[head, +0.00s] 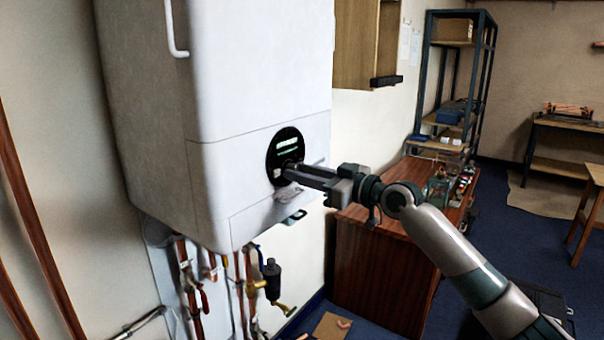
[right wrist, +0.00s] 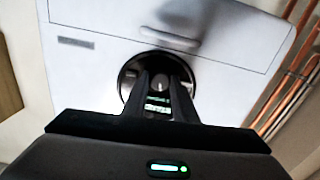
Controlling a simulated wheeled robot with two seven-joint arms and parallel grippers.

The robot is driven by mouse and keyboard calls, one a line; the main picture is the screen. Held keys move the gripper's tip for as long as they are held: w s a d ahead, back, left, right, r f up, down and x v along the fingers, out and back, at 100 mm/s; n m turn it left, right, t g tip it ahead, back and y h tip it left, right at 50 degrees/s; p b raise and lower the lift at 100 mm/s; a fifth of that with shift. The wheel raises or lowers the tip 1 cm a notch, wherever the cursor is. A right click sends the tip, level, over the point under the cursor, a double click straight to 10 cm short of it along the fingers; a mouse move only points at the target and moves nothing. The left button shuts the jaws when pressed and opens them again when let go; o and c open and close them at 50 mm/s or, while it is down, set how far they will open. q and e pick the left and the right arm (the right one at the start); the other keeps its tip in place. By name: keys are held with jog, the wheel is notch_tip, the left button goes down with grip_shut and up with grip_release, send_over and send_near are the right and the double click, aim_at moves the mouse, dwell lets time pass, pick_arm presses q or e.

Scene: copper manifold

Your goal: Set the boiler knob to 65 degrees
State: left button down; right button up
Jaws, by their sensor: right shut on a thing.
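The white boiler (head: 260,80) hangs on the wall. On its lower front is a round black control panel (head: 285,146) with a lit green display. My right gripper (head: 287,172) reaches in from the right and is shut on the boiler knob at the panel. In the right wrist view the knob (right wrist: 160,83) shows as a grey round shape between the fingertips (right wrist: 160,82), with green lit text (right wrist: 157,106) beside it. I cannot read the degrees. My left gripper is not in view.
Copper pipes and valves (head: 272,280) hang below the boiler. A wooden cabinet (head: 380,260) with items on top stands behind my right arm. A metal shelf (head: 455,90) and a workbench (head: 565,125) are at the back, with open blue floor (head: 500,215) in front.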

jog(key=m+p, duration=0.4)
jog(key=m, duration=0.6)
jog(key=shift+p, duration=0.3)
dwell(0.4)
jog(key=o, duration=0.8)
jog(key=shift+c, duration=0.2)
jog(key=shift+s+d, duration=0.1)
jog(key=shift+d, duration=0.05)
